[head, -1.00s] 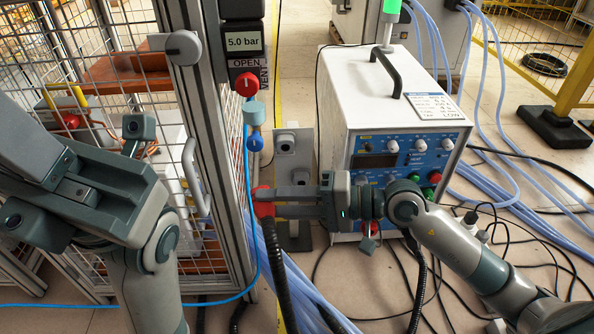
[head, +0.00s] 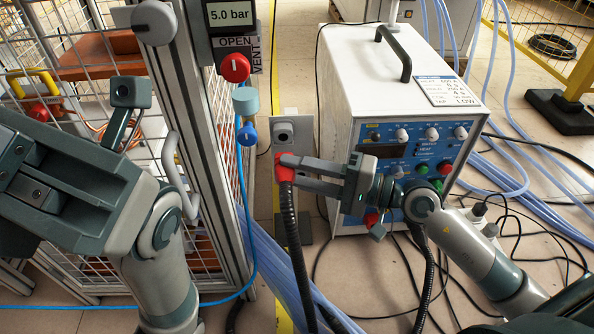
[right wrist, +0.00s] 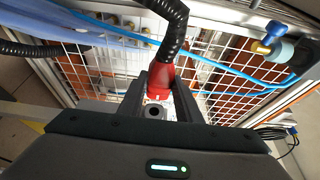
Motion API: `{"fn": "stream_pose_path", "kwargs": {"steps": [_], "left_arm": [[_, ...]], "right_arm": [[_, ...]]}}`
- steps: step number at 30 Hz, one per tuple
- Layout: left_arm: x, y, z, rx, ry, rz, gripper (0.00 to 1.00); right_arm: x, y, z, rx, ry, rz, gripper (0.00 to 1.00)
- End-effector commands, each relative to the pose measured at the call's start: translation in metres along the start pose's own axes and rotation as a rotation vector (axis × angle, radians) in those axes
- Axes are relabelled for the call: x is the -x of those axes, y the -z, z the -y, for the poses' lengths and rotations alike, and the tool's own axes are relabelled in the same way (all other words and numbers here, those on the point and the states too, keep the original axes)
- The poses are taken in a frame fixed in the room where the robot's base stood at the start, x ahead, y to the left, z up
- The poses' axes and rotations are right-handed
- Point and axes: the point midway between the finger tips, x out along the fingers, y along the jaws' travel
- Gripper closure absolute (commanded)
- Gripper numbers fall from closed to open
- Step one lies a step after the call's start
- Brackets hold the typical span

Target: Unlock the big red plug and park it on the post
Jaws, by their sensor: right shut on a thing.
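My right gripper (head: 294,169) is shut on the big red plug (head: 287,172), and a thick black cable hangs down from it. In the right wrist view the plug (right wrist: 161,78) sits between the two fingers, with the cable (right wrist: 172,30) curving away above it. The post (head: 292,118) is a grey upright plate with a round dark-faced holder (head: 284,133) near its top. The plug is just below that holder in the picture; I cannot tell whether it touches the plate.
The white heater unit (head: 400,75) with a blue control panel stands right of the gripper. A caged frame with a pressure display (head: 232,13) and red vent knob (head: 235,67) is to the left. Blue hoses and black cables cross the floor.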

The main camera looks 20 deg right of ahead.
Motion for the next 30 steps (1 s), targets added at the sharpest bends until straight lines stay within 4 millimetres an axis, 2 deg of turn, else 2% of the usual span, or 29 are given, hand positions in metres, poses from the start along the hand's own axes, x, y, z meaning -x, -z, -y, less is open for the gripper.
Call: {"fn": "stream_pose_path", "kwargs": {"steps": [21, 30], "left_arm": [[0.004, 0.002, -0.003, 0.004, -0.01, -0.002, 1.0], [0.003, 0.004, -0.002, 0.005, -0.002, -0.01, 1.0]], "right_arm": [[-0.018, 0.043, 0.0, 0.002, 0.001, -0.001, 0.89], [-0.021, 0.051, 0.001, 0.0, 0.001, 0.0, 0.89]]}}
